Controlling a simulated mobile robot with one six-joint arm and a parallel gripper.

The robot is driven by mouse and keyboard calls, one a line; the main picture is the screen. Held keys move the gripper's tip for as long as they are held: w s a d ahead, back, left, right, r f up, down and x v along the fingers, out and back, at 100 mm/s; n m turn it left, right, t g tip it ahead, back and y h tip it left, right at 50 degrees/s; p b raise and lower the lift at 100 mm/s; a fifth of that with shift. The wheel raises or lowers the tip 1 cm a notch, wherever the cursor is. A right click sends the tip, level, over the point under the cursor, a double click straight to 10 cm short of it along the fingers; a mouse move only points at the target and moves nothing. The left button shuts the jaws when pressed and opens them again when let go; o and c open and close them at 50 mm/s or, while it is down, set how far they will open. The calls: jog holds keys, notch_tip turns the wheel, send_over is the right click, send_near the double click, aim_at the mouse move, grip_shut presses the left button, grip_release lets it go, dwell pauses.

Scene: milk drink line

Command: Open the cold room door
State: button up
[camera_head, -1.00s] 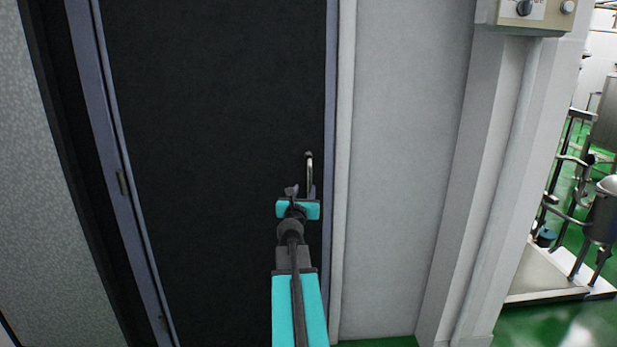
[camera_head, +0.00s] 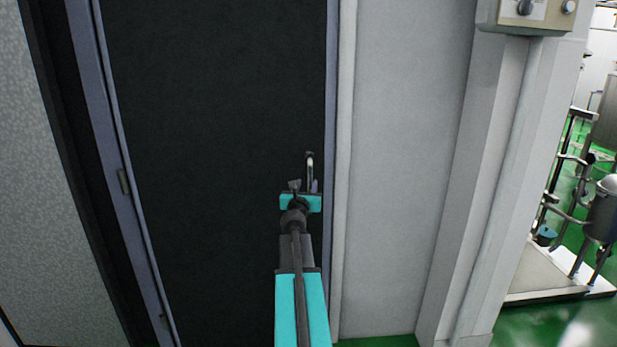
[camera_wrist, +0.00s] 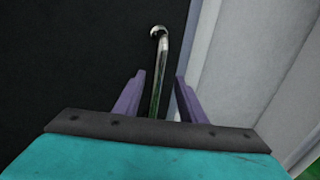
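The cold room door (camera_head: 215,120) is a tall dark panel that looks shut in its bluish frame (camera_head: 331,90). Its metal handle (camera_head: 310,170) is an upright bar near the right edge, bent at the top. In the wrist view the handle (camera_wrist: 158,80) runs down between the two purple fingers. My gripper (camera_head: 304,187) is at the handle's lower part, and it also shows in the wrist view (camera_wrist: 157,97). The fingers are open, one on each side of the bar with a gap. The handle's lower end is hidden by the gripper body.
A pale wall panel (camera_head: 405,150) and a grey column (camera_head: 485,180) stand right of the door. A control box (camera_head: 530,15) hangs at the upper right. Hinges (camera_head: 123,181) show on the door's left side. Metal equipment (camera_head: 603,215) stands on green floor at the far right.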

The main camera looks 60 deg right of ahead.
aim_at(309, 176)
jog(key=shift+p+x, duration=0.6)
jog(key=shift+x, duration=4.1)
jog(key=shift+c, duration=0.3)
grip_shut()
jog(key=shift+a+f, duration=0.1)
jog(key=shift+a, duration=0.2)
